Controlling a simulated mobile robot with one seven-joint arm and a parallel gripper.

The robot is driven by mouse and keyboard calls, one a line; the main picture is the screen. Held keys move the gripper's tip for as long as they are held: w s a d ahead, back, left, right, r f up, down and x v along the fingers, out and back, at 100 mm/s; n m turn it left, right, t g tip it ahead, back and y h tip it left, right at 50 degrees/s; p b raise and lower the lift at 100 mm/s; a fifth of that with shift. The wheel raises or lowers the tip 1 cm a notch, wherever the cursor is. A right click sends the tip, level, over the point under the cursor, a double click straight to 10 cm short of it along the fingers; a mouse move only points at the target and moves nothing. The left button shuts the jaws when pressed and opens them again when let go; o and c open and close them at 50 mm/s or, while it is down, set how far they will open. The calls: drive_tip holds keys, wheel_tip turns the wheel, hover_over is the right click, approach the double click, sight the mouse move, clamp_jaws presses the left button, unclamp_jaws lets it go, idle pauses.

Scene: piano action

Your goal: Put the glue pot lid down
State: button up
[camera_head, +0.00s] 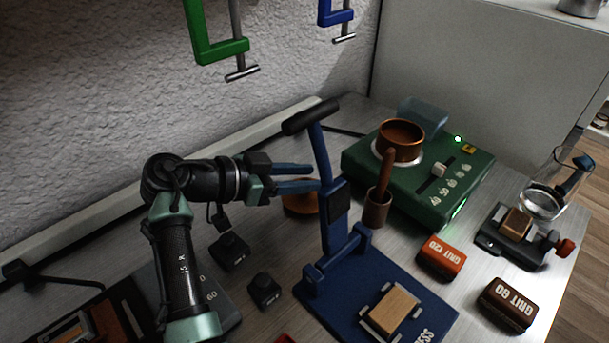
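The copper glue pot (401,141) stands uncovered on the green heater (356,163), brown glue showing inside. A round orange-brown disc that looks like its lid (301,207) appears to lie flat on the bench, left of the blue press.
The blue press (335,218) stands just right of my fingertips, with a wooden block (394,310) on its base. Small black blocks (230,251) sit below my gripper. Grit blocks (441,258) lie at right.

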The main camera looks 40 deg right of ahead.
drive_tip(key=shift+o, duration=1)
drive_tip(key=shift+r, duration=0.15)
drive_tip(key=shift+r+p, duration=0.35)
drive_tip(key=shift+p, duration=0.1)
drive_tip(key=v, duration=1.2)
drive_tip(key=shift+r, duration=0.15)
